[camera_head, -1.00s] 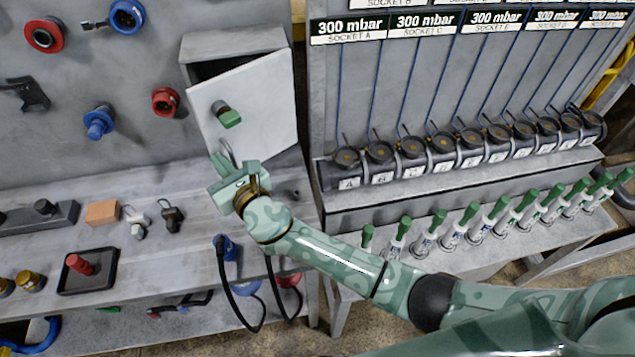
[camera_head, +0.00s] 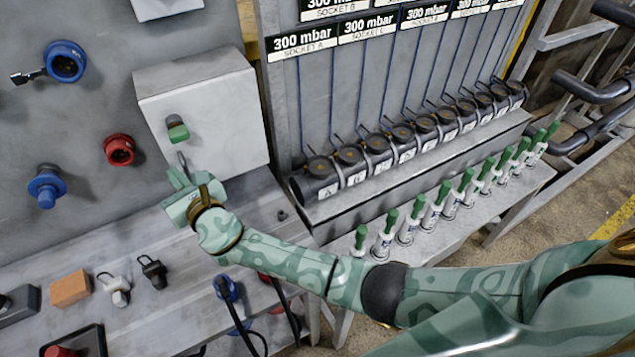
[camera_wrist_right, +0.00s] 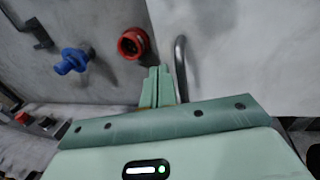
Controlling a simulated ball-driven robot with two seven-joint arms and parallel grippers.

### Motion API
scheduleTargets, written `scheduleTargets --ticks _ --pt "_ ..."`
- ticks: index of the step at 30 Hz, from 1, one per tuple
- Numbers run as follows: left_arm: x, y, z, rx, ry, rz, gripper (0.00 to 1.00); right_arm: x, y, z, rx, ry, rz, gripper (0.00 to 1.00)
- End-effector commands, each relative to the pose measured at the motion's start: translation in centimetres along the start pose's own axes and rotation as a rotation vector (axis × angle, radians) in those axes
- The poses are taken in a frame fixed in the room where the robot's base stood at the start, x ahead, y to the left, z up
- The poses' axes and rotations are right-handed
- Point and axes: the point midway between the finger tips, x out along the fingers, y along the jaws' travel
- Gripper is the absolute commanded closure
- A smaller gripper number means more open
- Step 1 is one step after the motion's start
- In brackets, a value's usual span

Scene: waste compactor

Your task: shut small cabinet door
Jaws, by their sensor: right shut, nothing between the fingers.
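The small grey cabinet (camera_head: 190,75) hangs on the wall panel in the head view. Its light door (camera_head: 220,120) lies flush against the box, with no gap that I can see. A green-tipped knob (camera_head: 177,128) sits at the door's left side, with a thin curved metal handle (camera_head: 183,162) below it. My right gripper (camera_head: 176,180) is at the door's lower left corner, its fingers together and empty. In the right wrist view the closed fingers (camera_wrist_right: 158,85) are beside the curved handle (camera_wrist_right: 181,68) and the door (camera_wrist_right: 245,55); contact cannot be told. My left gripper is not in view.
Red (camera_head: 119,149) and blue (camera_head: 46,187) sockets stick out of the panel left of the cabinet. An orange block (camera_head: 70,288) and small connectors lie on the bench below. A rack of dark round valves (camera_head: 400,140) stands to the right.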

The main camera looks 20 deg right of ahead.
Motion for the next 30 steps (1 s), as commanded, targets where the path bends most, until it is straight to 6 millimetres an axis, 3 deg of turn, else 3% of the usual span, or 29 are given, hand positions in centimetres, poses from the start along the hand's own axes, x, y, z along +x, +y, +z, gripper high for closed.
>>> scheduleTargets --ticks 30 --pt "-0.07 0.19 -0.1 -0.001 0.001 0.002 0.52 0.32 -0.64 0.52 -0.001 -0.009 0.001 1.0"
